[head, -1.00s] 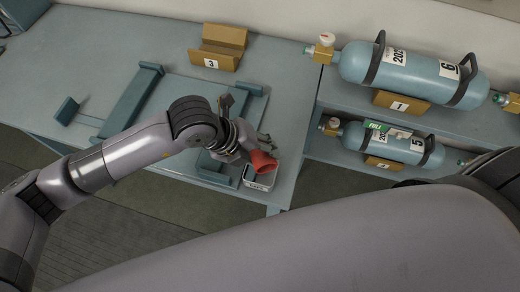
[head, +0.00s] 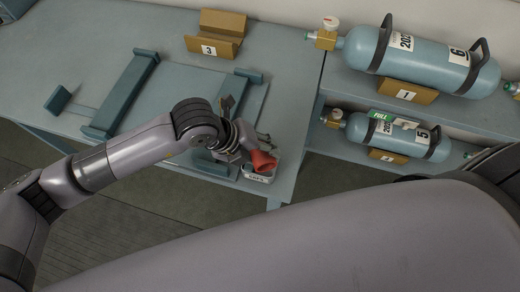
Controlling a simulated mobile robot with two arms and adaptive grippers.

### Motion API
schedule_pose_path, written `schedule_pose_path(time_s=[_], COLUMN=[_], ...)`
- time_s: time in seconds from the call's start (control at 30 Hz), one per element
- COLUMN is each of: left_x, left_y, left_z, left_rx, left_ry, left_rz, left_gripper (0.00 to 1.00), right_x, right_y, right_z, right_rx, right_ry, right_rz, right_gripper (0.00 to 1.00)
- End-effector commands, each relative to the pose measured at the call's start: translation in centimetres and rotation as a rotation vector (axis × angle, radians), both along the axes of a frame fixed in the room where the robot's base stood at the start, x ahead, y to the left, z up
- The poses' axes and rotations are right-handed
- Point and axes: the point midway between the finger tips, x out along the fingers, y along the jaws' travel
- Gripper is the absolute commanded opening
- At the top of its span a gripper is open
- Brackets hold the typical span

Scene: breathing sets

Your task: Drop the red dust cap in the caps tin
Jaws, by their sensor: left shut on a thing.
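The red dust cap (head: 263,162) is in my left gripper (head: 256,152), near the front right edge of the workbench. My left gripper is shut on it; the arm's wrist hides part of the fingers. The caps tin (head: 258,177), a small grey box with a label on its front, stands on the bench right under the cap. The cap overlaps the tin's opening in the picture; I cannot tell how far above the rim it is. My right gripper is not in view.
A teal cradle frame (head: 127,92) lies on the bench left of my arm. An empty wooden stand marked 3 (head: 216,36) is at the back. Cylinder 6 (head: 425,60) and cylinder 5 (head: 398,138) rest on shelves at right. My large arm link fills the front.

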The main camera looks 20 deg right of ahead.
Motion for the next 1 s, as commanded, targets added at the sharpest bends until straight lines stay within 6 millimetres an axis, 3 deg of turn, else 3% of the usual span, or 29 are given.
schedule_pose_path(time_s=[0.1, 0.13, 0.47, 0.8, 1.0], left_x=[0.0, 0.0, 0.0, 0.0, 0.1], left_y=[0.0, 0.0, 0.0, 0.1, 1.3], left_z=[0.1, 0.1, 0.1, 0.2, 2.3], left_rx=[0.0, 0.0, 0.0, 0.0, -0.002], left_ry=[0.0, 0.0, 0.0, 0.0, -0.003], left_rz=[0.0, 0.0, -0.001, 0.0, -0.001], left_gripper=[0.24, 0.42, 0.64, 0.65, 0.65], right_x=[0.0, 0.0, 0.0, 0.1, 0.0], right_y=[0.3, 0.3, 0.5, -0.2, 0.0], right_z=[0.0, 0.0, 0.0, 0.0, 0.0], right_rx=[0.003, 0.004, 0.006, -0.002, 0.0], right_ry=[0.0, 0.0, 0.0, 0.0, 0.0], right_rz=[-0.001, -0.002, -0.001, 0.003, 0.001], right_gripper=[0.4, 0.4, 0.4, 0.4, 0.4])
